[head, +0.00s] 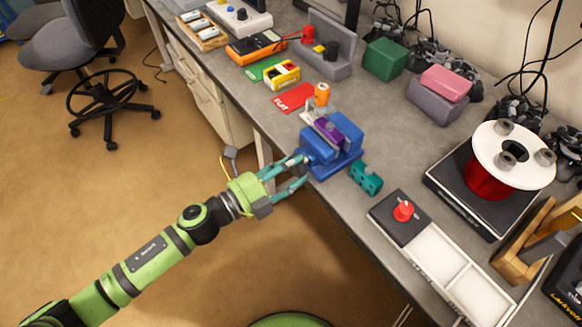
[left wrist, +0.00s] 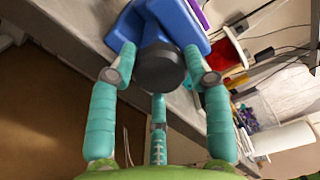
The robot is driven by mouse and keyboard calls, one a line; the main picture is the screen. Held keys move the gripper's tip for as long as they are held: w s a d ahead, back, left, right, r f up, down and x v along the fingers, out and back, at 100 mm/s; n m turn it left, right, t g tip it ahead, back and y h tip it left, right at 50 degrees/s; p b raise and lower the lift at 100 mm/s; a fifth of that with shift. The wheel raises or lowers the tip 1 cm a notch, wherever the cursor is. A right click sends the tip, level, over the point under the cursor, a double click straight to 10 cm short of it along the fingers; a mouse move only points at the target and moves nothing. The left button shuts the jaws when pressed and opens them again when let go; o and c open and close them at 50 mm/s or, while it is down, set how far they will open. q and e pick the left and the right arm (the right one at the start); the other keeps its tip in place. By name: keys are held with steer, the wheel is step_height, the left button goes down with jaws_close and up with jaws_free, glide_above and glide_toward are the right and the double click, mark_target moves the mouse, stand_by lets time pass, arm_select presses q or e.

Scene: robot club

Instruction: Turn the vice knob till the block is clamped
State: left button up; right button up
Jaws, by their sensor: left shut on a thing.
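The blue vice (head: 347,133) stands at the near edge of the grey bench. A purple block (head: 328,131) sits between its jaws; I cannot tell whether both jaws press on it. The dark round vice knob (left wrist: 160,68) faces me in the left wrist view, and the gripper mostly hides it in the head view. My left gripper (head: 303,165) reaches in from the left over the bench edge. Its teal fingers are shut on the knob, one on each side, with a third finger below in the left wrist view. My right gripper is out of view.
A teal block (head: 365,178) lies close right of the vice. An orange-topped item (head: 321,95) and a red "FLAT" card (head: 295,98) are behind it. A tray (head: 440,258) with a red knob and a spool (head: 490,178) stand farther right.

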arm_select(q)
steer(key=shift+w+a+r, duration=0.1)
steer(key=shift+w+a, duration=0.1)
steer(key=shift+w, duration=0.05)
stand_by(0.4)
steer(key=o, duration=1.1)
steer(key=shift+o, duration=0.2)
steer(key=shift+s, duration=0.1)
steer(key=v, duration=1.2)
